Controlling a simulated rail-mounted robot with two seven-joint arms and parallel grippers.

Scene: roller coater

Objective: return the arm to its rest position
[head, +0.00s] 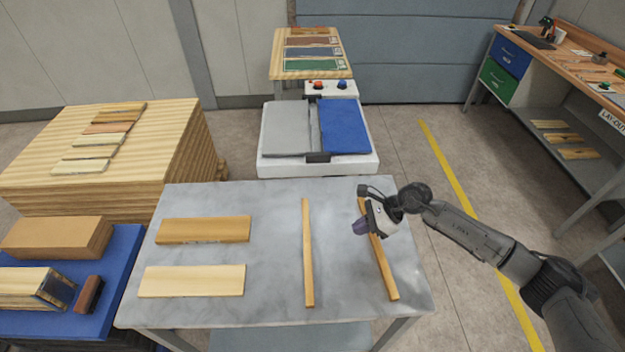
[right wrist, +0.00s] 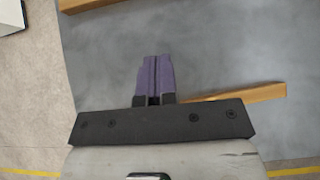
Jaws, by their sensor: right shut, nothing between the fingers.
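My right arm (head: 470,232) reaches in from the right of the head view. Its right gripper (head: 360,227) hangs above the right side of the grey table (head: 270,213), over a thin wooden strip (head: 386,278). In the right wrist view the purple fingers of the right gripper (right wrist: 154,76) are shut together with nothing between them. Below them is the grey tabletop, and a strip (right wrist: 240,99) shows partly behind the gripper body. My left gripper is in neither view.
A second strip (head: 308,255) and two boards, one brown (head: 203,230) and one pale (head: 192,281), lie on the table. The roller coater (head: 318,169) stands behind it. A blue-topped stand (head: 122,246) is at left, a workbench (head: 560,50) at right. Floor right of the table is open.

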